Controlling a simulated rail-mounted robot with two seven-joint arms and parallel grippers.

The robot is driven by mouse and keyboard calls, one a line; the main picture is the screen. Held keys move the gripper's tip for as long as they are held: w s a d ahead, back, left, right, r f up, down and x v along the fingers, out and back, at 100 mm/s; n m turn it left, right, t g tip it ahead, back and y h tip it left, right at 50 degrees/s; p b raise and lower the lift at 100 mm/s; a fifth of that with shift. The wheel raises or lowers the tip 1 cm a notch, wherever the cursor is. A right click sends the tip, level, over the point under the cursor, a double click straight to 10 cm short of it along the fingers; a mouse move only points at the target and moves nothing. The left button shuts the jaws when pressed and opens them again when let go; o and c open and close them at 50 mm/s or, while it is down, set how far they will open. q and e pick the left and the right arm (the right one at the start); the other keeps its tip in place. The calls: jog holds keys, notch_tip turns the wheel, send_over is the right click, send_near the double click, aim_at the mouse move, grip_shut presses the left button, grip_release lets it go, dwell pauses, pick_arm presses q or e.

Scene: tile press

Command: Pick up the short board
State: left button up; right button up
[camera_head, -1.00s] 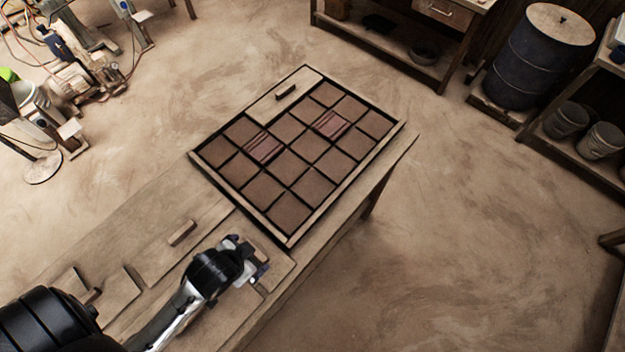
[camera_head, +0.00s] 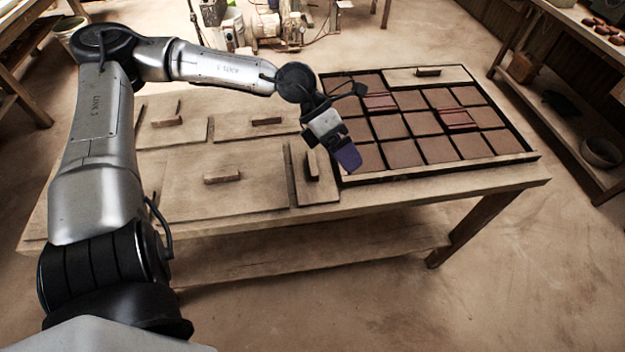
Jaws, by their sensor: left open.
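Several flat wooden boards with block handles lie on the table. The smallest, a narrow board (camera_head: 317,190) with an upright handle (camera_head: 312,163), lies beside the tray's left edge and looks like the short board. Larger boards are the wide front board (camera_head: 240,197), the back left board (camera_head: 160,136) and the back middle board (camera_head: 235,128). My left gripper (camera_head: 331,151) is open and empty, pointing down just above and right of the narrow board's handle, apparently apart from it. It hides part of that board's far end. My right gripper is out of view.
A tray (camera_head: 455,167) of square brown tiles stands on the table's right half, close to the gripper. Another handled board (camera_head: 450,76) lies in its back row. The wooden table (camera_head: 400,190) has a narrow bare strip in front.

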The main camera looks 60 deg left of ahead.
pick_arm(q)
jog(key=s+a+r+m+g+y+b, duration=0.2)
jog(key=a+g+y+b, duration=0.1)
jog(key=a+y, duration=0.5)
jog(key=b, duration=0.3)
send_over(312, 162)
jog(key=shift+g, duration=0.3)
notch_tip(312, 162, down, 6)
jog(key=shift+s+d+f, duration=0.1)
jog(key=shift+s+f, duration=0.05)
jog(key=shift+f+b, duration=0.4)
jog(key=shift+f, duration=0.2)
jog(key=shift+f+b, duration=1.6)
jog(key=shift+f, duration=1.05)
jog(key=shift+c, duration=0.4)
jog(key=shift+w, duration=0.2)
jog(key=c, duration=0.7)
jog(key=shift+o, duration=0.2)
jog(key=shift+r, duration=0.15)
